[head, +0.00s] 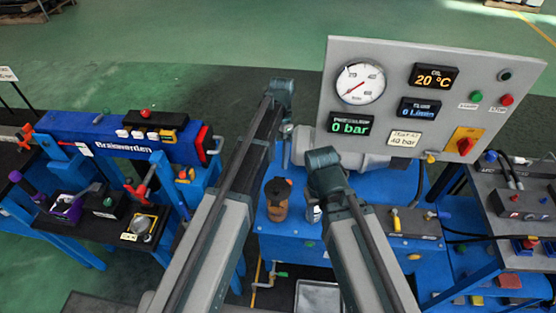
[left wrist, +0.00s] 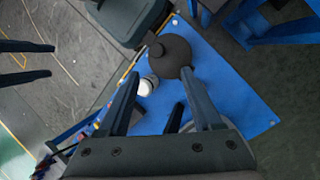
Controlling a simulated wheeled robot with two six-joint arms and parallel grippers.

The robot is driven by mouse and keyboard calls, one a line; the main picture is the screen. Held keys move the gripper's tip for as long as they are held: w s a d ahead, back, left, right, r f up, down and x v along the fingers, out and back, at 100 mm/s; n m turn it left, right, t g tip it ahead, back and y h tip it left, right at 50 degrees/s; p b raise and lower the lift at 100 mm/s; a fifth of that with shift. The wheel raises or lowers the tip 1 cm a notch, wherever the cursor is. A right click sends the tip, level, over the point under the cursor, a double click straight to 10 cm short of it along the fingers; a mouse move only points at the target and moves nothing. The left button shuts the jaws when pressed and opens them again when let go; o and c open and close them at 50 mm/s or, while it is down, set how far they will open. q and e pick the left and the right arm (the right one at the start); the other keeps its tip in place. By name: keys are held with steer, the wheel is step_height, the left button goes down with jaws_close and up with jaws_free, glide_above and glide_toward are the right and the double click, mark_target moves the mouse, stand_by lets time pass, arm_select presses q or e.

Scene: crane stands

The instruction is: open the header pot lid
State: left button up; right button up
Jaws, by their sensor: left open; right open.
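The header pot (head: 277,208) is a small brown vessel on the blue bench, with its dark lid (head: 278,187) on top. In the left wrist view the dark round lid (left wrist: 176,58) shows from above, with a small knob at its left side. My left gripper (left wrist: 161,73) is open and empty, its fingertips near the lid's near edge in that view; I cannot tell the height between them. In the head view its fingers are hidden by my arm. My right gripper (left wrist: 52,60) shows as two spread, empty fingers at the left edge of the left wrist view, apart from the lid.
A small white-topped container (left wrist: 147,86) stands close beside the pot. A grey gauge panel (head: 410,67) rises behind the blue bench (head: 290,247). A blue stand (head: 110,137) is at left, and a dark-topped stand (head: 510,180) at right.

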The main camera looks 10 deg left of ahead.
arm_select(q)
steer(key=p+v, duration=0.5)
steer(key=v, duration=0.1)
steer(key=shift+w+r, duration=0.15)
steer(key=shift+r, duration=0.15)
steer(key=s+d+f+n+t+b, duration=0.1)
steer(key=s+n+t, duration=0.1)
steer(key=s, duration=0.8)
steer(key=s+d+f+n+t+y, duration=0.1)
steer(key=s+f+n+t, duration=0.1)
steer(key=s, duration=0.9)
steer(key=shift+s+n+b, duration=0.2)
steer(key=shift+n+b, duration=0.15)
steer(key=shift+n, duration=0.25)
